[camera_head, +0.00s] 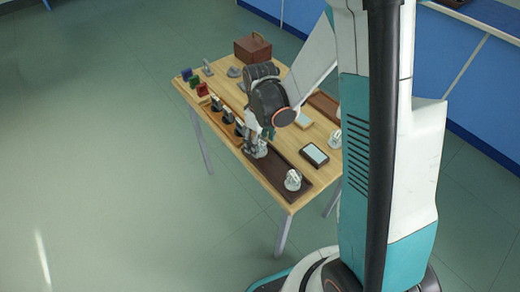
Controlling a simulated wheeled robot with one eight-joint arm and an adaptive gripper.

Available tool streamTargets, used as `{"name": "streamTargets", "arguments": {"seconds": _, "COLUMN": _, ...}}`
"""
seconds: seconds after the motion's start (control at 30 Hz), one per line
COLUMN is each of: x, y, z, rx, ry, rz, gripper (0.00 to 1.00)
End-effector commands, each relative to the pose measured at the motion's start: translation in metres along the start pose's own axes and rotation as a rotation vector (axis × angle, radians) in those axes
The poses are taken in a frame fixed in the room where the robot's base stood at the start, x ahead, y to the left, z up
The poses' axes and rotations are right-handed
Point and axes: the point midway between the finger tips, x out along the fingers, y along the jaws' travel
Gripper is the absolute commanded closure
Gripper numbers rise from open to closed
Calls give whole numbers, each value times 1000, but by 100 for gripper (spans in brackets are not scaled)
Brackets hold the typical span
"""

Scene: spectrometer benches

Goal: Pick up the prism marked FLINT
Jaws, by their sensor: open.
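Small pale pieces stand on the wooden table, and no FLINT marking is readable on any of them. One pale piece (257,149) stands on the dark brown tray, directly under my gripper. A second pale piece (293,180) stands at the tray's near end, and a third (336,140) stands at the table's right side, partly behind my body. I cannot tell which one is the FLINT prism. My gripper (261,136) points down at the first pale piece, open. Whether its fingers are beside or above that piece is too small to tell.
The dark tray (273,170) runs along the table's near edge. A lighter wooden tray (209,104) holds several black pieces. A framed plate (314,154) lies right; a wooden box (252,48) stands behind.

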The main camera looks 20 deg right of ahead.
Motion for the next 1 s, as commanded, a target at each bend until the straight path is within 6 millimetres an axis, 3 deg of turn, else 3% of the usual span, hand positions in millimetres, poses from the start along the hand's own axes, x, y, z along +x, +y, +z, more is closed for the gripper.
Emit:
{"name": "streamTargets", "arguments": {"seconds": 0.1, "x": 12, "y": 0, "z": 0, "rx": 0, "ry": 1, "rz": 0, "gripper": 38}}
{"name": "streamTargets", "arguments": {"seconds": 0.3, "x": 11, "y": 0, "z": 0, "rx": 0, "ry": 1, "rz": 0, "gripper": 38}}
{"name": "streamTargets", "arguments": {"seconds": 0.53, "x": 11, "y": 0, "z": 0, "rx": 0, "ry": 1, "rz": 0, "gripper": 89}}
{"name": "streamTargets", "arguments": {"seconds": 1.0, "x": 2, "y": 0, "z": 0, "rx": 0, "ry": 1, "rz": 0, "gripper": 89}}
